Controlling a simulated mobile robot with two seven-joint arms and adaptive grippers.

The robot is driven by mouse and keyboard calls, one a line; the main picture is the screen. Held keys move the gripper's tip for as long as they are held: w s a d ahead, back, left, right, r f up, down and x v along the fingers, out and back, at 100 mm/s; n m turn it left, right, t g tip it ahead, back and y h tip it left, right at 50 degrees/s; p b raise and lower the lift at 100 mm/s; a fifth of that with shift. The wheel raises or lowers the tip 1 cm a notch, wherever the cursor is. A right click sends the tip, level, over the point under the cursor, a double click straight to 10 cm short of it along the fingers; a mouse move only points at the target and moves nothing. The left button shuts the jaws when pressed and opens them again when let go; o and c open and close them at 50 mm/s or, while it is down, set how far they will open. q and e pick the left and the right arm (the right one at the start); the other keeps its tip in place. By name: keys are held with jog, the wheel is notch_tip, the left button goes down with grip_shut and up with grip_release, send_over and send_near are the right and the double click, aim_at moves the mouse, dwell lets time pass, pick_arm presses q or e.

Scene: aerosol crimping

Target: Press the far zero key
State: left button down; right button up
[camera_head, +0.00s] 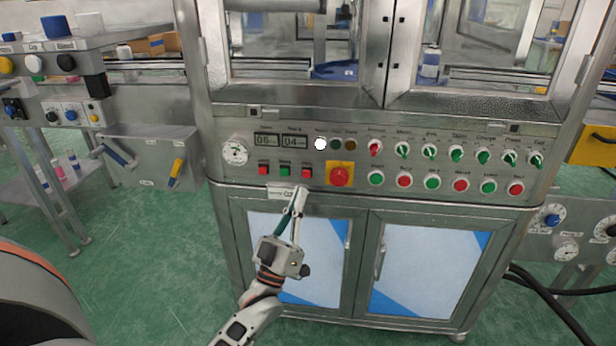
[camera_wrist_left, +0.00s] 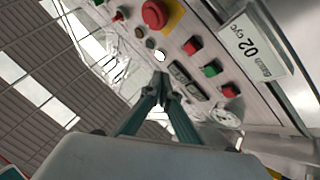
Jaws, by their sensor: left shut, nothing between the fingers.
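The crimping machine's panel (camera_head: 450,160) faces me. Below two small counter displays, (camera_head: 266,140) and (camera_head: 294,141), sit a red key (camera_head: 264,169), a green key (camera_head: 285,170) and a second red key (camera_head: 306,172) at the right. Their labels are too small to read. The wrist view shows the right red key (camera_wrist_left: 193,46), green key (camera_wrist_left: 211,69) and left red key (camera_wrist_left: 231,90). My left gripper (camera_head: 301,190) is shut and empty, its tips appearing just below the right red key. In the wrist view its tips (camera_wrist_left: 160,80) point at the panel; contact cannot be told. My right gripper is out of view.
A red emergency stop (camera_head: 340,176) on a yellow plate is just right of the keys. A label plate (camera_head: 283,192) lies below them. A dial (camera_head: 235,151) is at the left; rows of knobs (camera_head: 401,149) and buttons (camera_head: 432,182) fill the right.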

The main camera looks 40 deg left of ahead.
aim_at(307, 174)
pick_arm(q)
jog(key=w+a, duration=0.2)
jog(key=w, duration=0.1)
jog(key=w+b, duration=0.1)
jog(key=shift+w+a, duration=0.35)
jog(key=shift+a, duration=0.05)
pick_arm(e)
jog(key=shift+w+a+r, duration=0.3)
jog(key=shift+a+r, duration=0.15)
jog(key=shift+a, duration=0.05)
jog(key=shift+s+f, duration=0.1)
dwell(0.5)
pick_arm(q)
jog(key=shift+w, duration=0.1)
jog(key=shift+w+a, duration=0.2)
jog(key=shift+w, duration=0.05)
